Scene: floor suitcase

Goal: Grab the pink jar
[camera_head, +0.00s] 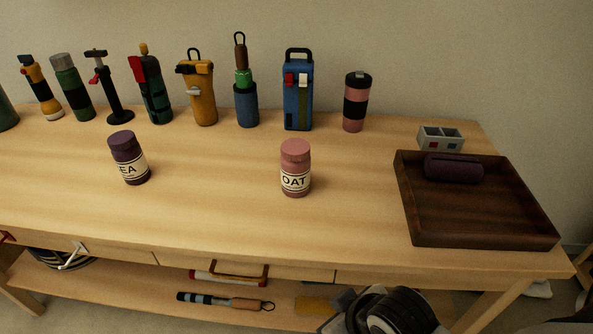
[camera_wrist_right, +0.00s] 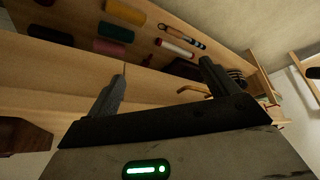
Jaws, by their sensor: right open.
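The pink jar (camera_head: 295,168) stands upright on the wooden table in the head view. It has a pink lid and a pale label reading "OAT". A dark purple jar (camera_head: 128,158) with a label ending in "EA" stands to its left, well apart from it. My right gripper (camera_wrist_right: 165,82) shows in the right wrist view with its two fingers spread and nothing between them. It faces the table's front and the shelf below. The pink jar is not visible in that view. My left gripper is in neither view.
A row of bottles and tools, among them a blue flask (camera_head: 298,95) and a pink-black tumbler (camera_head: 356,102), lines the table's back. A dark wooden tray (camera_head: 480,226) holding a purple case (camera_head: 454,168) sits at the right. The tabletop around the pink jar is clear.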

